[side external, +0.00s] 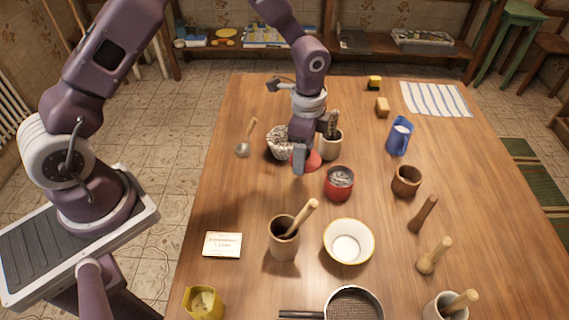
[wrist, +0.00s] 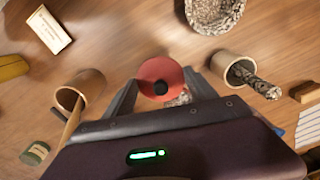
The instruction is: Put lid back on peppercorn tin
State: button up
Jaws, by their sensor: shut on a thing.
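The red peppercorn tin (side external: 340,189) stands upright and uncovered on the table, with dark, greyish contents showing at its mouth. My gripper (side external: 301,165) is shut on the red lid (side external: 314,160) and holds it left of and behind the tin, apart from it. A small greyish patch shows just beyond the lid's lower right edge there; the tin itself is mostly hidden. The lid's exact height is unclear.
A stone mortar (side external: 276,146) and a cup with a dark pestle (side external: 331,150) stand close behind the lid. A mortar with a wooden pestle (side external: 284,243), a white bowl (side external: 349,257) and a brown cup (side external: 406,182) surround the tin.

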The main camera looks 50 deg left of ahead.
jog(key=w+d+r, duration=0.2)
jog(key=w+d, duration=0.4)
jog(key=d, duration=0.1)
jog(key=shift+m, duration=0.3)
jog(key=shift+w+a+f, duration=0.1)
jog(key=shift+f, duration=1.4)
jog(key=shift+a+f, duration=0.1)
jog(key=shift+f, duration=1.4)
jog(key=shift+f, duration=0.15)
jog(key=o, duration=1.6)
